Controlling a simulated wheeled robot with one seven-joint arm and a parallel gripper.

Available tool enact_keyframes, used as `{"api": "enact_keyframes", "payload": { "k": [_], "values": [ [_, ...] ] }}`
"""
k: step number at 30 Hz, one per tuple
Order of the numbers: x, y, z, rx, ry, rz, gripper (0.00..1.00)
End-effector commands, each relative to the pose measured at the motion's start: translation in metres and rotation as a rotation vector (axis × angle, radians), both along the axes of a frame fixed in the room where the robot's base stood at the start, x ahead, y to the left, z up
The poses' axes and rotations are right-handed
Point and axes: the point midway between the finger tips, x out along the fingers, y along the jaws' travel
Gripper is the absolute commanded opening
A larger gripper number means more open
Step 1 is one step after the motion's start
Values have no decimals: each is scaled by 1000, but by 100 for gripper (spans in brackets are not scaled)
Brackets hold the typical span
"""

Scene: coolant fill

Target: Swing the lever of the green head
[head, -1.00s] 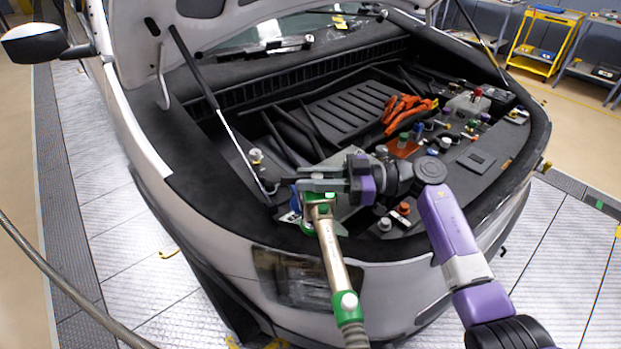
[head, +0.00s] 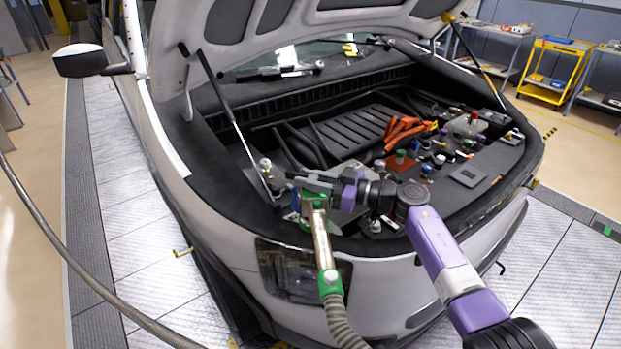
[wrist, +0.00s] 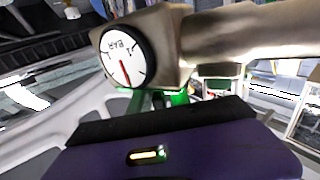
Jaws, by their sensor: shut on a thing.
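The green head (head: 312,200) sits on a beige metal handle (head: 323,245) at the front left of the open car compartment. A ribbed hose runs down from the handle. My gripper (head: 306,182) reaches in from the right at the top of the green head. Its dark jaws are shut there, on what seems to be the lever, which the jaws mostly hide. In the wrist view, the purple gripper body fills the bottom. A round white gauge (wrist: 123,57) marked BAR, with a red needle, and a bit of green (wrist: 178,97) show beyond it.
The car's dark bay (head: 340,140) holds orange cables (head: 405,130) and several coloured caps to the right. A thin strut (head: 225,115) holds the hood up on the left. A grey hose (head: 70,260) crosses the floor at left. A yellow cart (head: 550,70) stands behind right.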

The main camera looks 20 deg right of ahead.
Motion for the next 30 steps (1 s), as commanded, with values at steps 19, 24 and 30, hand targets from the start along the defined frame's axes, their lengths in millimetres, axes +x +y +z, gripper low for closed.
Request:
{"api": "enact_keyframes", "payload": {
  "k": [19, 24, 30],
  "values": [
    [1, -2, 2, 0, 0, -71, 0],
    [1, -2, 2, -1, -1, -71, 44],
    [1, -1, 1, -1, 0, -70, 45]
  ]
}}
